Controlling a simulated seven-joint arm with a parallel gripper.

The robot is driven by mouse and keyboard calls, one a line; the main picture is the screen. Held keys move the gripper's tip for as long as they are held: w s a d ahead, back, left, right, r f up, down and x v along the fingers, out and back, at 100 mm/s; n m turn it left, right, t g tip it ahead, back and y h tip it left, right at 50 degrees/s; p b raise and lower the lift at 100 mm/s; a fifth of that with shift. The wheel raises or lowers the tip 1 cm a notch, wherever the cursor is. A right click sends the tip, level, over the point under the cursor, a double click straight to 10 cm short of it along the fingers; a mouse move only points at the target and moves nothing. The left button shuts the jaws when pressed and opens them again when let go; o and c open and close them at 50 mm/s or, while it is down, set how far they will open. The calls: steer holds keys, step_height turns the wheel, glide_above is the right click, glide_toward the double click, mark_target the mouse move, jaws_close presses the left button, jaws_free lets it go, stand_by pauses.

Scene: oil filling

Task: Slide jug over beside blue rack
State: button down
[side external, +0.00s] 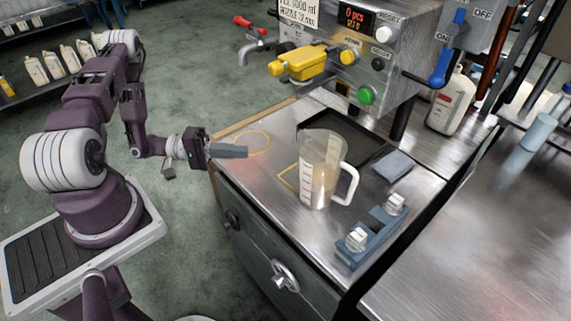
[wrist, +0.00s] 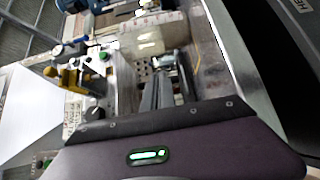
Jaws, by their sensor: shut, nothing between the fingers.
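The clear plastic jug (side external: 315,180) with white markings stands upright on the steel worktop, its handle to the right. The blue rack (side external: 377,240) sits near the worktop's front right edge, apart from the jug, and holds small clear-topped items. My gripper (side external: 245,151) is shut and empty, left of the jug with a gap between, low over the worktop's left side. In the wrist view my fingers (wrist: 172,82) point toward the jug (wrist: 152,38), which looks blurred there.
A dark tray (side external: 358,137) lies behind the jug below the filling machine (side external: 340,45) with its yellow nozzle (side external: 298,62). A grey-blue pad (side external: 393,166) lies right of the jug. A yellow ring (side external: 268,142) and a yellow outline (side external: 285,177) mark the worktop.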

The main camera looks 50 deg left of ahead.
steer(key=shift+s+a+f+n+t+y, duration=0.15)
steer(key=shift+f+n+t+y, duration=0.2)
steer(key=shift+f, duration=0.25)
steer(key=shift+w+d, duration=0.2)
steer(key=shift+w, duration=0.1)
steer(key=x, duration=0.8)
steer(key=shift+w+d, duration=0.25)
steer(key=shift+d, duration=0.1)
steer(key=d, duration=0.3)
steer(key=shift+w+d, duration=0.2)
steer(key=shift+d, duration=0.4)
steer(key=d, duration=0.4)
steer(key=shift+d, duration=0.1)
